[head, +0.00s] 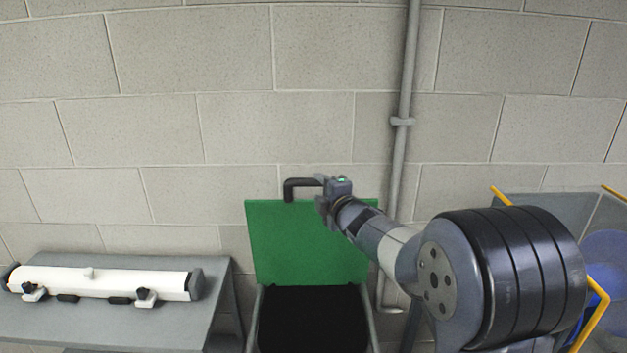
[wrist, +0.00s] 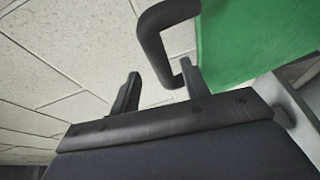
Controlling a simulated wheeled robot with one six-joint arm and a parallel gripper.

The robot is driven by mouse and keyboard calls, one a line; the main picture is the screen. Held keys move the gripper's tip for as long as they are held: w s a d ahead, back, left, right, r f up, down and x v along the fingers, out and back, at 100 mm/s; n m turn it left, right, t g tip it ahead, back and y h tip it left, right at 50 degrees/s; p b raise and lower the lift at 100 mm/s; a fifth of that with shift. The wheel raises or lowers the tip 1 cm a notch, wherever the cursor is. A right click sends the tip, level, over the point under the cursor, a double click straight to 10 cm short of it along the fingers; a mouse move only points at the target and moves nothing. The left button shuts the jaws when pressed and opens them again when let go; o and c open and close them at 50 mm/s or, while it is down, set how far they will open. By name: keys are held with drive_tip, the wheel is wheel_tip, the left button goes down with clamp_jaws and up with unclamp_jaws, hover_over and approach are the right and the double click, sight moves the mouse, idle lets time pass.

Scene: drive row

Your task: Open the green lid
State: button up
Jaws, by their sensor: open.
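The green lid (head: 300,245) stands raised, nearly upright, at the back of a bin with a dark opening (head: 312,318). Its black bar handle (head: 290,188) sticks up at the lid's top left edge. My gripper (head: 318,188) is at the handle's right side, above the lid's top edge. In the wrist view, the open fingers of my gripper (wrist: 158,88) show with the handle (wrist: 152,42) just ahead of them and its bent end near the right finger. I cannot tell whether they touch. The green lid (wrist: 250,40) fills the upper right there.
A grey table (head: 215,290) at the left carries a white tube-like object (head: 100,283) with clamps. A vertical pipe (head: 402,120) runs up the block wall behind. A grey container with yellow edges (head: 545,207) and a blue object (head: 605,265) stand at the right.

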sight(315, 184)
drive_tip(key=shift+p+x, duration=0.6)
drive_tip(key=shift+x, duration=1.95)
drive_tip(key=shift+c, duration=0.5)
clamp_jaws()
